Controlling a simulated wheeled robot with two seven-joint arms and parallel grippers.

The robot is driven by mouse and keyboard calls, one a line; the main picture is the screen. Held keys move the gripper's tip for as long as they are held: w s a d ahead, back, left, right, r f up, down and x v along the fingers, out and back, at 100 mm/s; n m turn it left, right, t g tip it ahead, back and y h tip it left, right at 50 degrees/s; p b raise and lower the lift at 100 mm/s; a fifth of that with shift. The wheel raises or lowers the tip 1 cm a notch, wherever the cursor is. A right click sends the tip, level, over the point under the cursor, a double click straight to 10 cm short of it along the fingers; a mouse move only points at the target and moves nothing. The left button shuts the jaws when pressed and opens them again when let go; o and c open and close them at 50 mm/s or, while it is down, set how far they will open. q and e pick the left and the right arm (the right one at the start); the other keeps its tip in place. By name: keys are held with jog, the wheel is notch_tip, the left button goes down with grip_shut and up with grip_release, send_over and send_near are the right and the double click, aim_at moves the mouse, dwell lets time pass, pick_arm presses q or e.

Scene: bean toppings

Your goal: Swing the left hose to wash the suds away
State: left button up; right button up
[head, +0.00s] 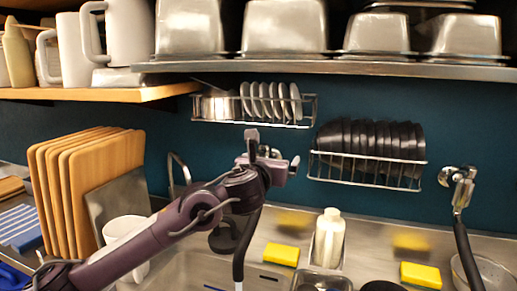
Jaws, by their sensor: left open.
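My left arm reaches in from the lower left. Its gripper (272,152) is above the sink (190,272), in front of the blue wall, with its fingers apart. A black hose (241,255) hangs below the gripper toward the sink. The hose's upper end is hidden behind my wrist, so I cannot tell whether the gripper touches it. A second black hose (464,245) with a metal head (460,185) hangs at the right. I cannot make out suds; my arm covers part of the sink. My right gripper is out of view.
Wooden cutting boards (110,175) and a white mug (122,230) stand at the left. Yellow sponges (281,254) and a white bottle (328,238) are on the counter. Wall racks hold white plates (270,100) and black bowls (365,140). A metal shelf (330,66) runs above.

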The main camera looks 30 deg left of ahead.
pick_arm(q)
jog(key=p+v, duration=0.1)
jog(key=v, duration=0.6)
jog(key=shift+p, duration=0.3)
jog(key=shift+s, duration=0.1)
